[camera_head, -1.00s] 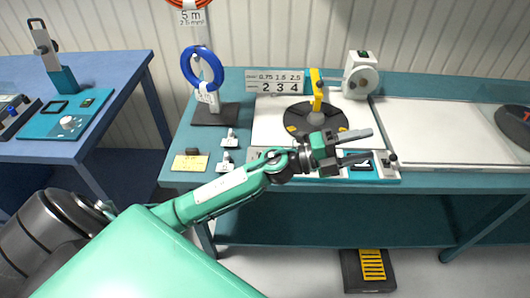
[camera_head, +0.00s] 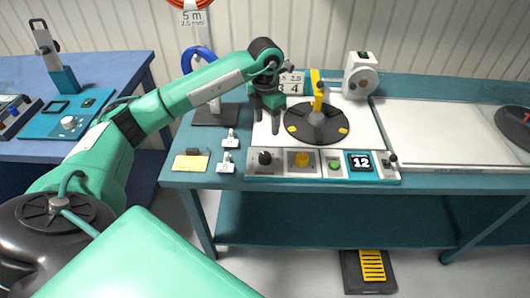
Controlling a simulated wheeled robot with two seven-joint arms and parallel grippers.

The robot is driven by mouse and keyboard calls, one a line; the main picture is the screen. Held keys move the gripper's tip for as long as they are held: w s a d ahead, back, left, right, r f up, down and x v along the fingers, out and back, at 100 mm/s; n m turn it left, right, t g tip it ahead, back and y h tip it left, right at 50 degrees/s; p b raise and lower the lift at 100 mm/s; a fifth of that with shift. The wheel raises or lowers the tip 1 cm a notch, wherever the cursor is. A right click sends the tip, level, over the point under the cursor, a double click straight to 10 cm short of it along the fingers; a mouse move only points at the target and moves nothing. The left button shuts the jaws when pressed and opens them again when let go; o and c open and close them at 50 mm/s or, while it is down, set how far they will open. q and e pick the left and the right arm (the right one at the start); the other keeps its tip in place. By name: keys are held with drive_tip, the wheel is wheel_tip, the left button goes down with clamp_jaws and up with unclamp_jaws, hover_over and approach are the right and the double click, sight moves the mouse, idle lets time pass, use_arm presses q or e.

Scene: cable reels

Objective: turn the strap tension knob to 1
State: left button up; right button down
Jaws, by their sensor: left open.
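A black knob (camera_head: 265,158) sits at the left end of the control panel on the teal bench. A pale round knob (camera_head: 68,123) sits on the teal plate on the blue table at the left; its setting is too small to read. My left gripper (camera_head: 267,132) is open and empty, fingers pointing down, above and behind the black knob and left of the dark turntable. My right gripper is not in view.
A blue cable coil (camera_head: 190,57) hangs partly behind my left arm. The white board (camera_head: 440,130) is mostly clear.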

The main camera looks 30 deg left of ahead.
use_arm(q)
drive_tip(key=p, duration=0.1)
hover_over(265, 155)
wheel_tip(265, 155, down, 6)
drive_tip(key=shift+s+r, duration=0.1)
drive_tip(key=shift+r, duration=0.15)
wheel_tip(265, 155, down, 7)
drive_tip(key=shift+f+p, duration=0.1)
drive_tip(key=shift+p, duration=0.65)
drive_tip(key=shift+f, duration=0.45)
drive_tip(key=c, duration=1)
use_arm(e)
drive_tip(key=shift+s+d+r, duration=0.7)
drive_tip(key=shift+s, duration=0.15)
